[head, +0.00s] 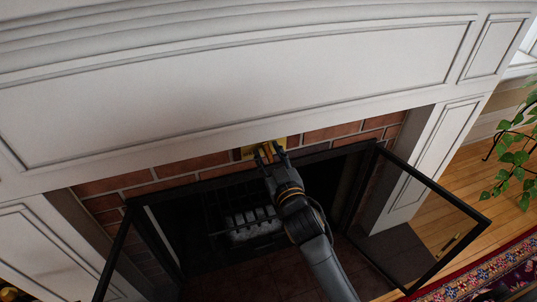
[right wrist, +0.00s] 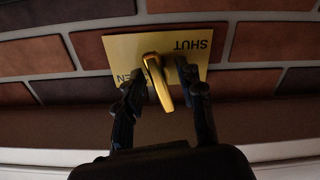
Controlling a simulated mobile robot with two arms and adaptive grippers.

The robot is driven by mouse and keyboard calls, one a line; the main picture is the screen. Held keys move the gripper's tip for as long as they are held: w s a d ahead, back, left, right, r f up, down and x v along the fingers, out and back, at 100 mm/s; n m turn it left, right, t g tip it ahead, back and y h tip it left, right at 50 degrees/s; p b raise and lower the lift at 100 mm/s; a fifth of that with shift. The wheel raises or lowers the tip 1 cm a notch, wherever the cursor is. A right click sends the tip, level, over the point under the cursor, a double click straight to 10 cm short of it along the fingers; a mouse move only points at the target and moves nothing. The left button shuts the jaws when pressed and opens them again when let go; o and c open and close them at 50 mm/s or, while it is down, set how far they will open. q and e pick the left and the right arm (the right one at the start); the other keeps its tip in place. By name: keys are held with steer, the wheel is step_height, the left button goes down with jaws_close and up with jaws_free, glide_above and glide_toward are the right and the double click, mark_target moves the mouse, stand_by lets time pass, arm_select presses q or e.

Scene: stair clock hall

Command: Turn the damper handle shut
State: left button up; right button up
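A brass damper handle (right wrist: 158,82) sticks out from a yellow plate (right wrist: 118,48) on the brick above the firebox. In the right wrist view the plate reads SHUT, upside down, at upper right; a partly hidden word ending in EN is at lower left. The handle's free end points down in that view. The plate shows small in the head view (head: 281,142), behind my right gripper (head: 268,153). My right gripper (right wrist: 161,85) is open, one finger on each side of the handle, with visible gaps. My left gripper is not in view.
The glass fireplace doors stand open; the right door (head: 487,222) swings out toward the room. A grate (head: 250,225) sits in the dark firebox below my arm. The white mantel (head: 230,85) overhangs the plate. A plant (head: 517,158) and a rug (head: 490,272) are at right.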

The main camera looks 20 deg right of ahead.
steer(key=shift+w, duration=0.25)
jaws_close()
